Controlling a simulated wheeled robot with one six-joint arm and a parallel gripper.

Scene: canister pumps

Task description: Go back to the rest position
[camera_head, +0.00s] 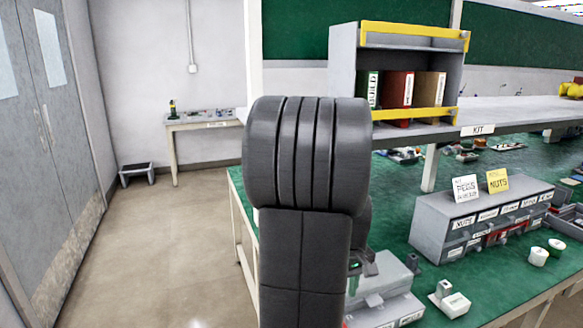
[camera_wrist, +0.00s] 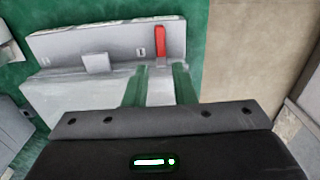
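My gripper shows in the wrist view (camera_wrist: 158,88) as two green fingers standing apart beyond a dark body with a lit green mark. I see nothing held between them; the grey surface in the gap appears to lie behind. That surface belongs to a light grey case (camera_wrist: 75,95) with a raised back strip and a red lever (camera_wrist: 160,41). In the head view my dark arm stands in the middle and hides most of my gripper. A grey case (camera_head: 385,292) sits below it on the green bench (camera_head: 400,185).
A grey drawer unit (camera_head: 445,232) with a PEGS card and a NUTS card stands at right. White containers (camera_head: 450,303) are near the bench front. A raised shelf (camera_head: 505,112) bears a rack (camera_head: 343,60) of binders.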

